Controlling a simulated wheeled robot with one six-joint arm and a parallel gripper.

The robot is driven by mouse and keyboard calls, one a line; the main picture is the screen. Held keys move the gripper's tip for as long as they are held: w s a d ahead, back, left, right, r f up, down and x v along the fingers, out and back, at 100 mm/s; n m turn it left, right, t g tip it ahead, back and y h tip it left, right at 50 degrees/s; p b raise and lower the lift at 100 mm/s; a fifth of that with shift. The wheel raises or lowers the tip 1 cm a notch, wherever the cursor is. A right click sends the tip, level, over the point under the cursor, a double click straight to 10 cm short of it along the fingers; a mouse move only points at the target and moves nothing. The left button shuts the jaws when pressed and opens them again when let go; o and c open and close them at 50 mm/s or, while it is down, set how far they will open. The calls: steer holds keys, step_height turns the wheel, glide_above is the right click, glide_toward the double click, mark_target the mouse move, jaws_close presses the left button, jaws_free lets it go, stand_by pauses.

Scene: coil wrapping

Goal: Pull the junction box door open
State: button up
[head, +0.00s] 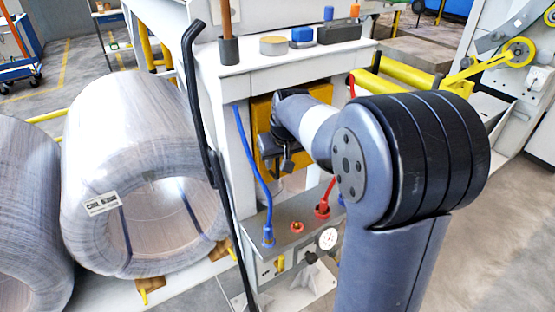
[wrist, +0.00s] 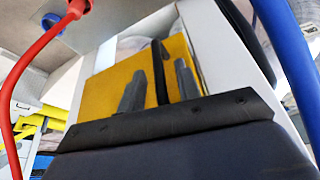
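The yellow junction box door (head: 262,108) is on the white machine frame, largely hidden behind my arm in the head view. In the wrist view the yellow panel (wrist: 104,92) fills the middle, and I cannot tell whether it is fully closed. A dark upright bar, which looks like its handle (wrist: 158,72), stands in front of the panel. My gripper (wrist: 159,80) has its two grey fingers apart, one on each side of the bar, with narrow gaps visible. In the head view my gripper (head: 276,150) is in front of the yellow box.
A blue hose (head: 250,160) hangs left of the box and a red hose (head: 329,192) right of it. A black bent bar (head: 205,130) stands nearer. Wire coils (head: 130,150) lie at left. A panel with a gauge (head: 327,239) is below. Small items line the top shelf (head: 262,62).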

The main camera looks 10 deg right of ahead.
steer(key=shift+w+f, duration=0.2)
steer(key=shift+f, duration=0.35)
jaws_close()
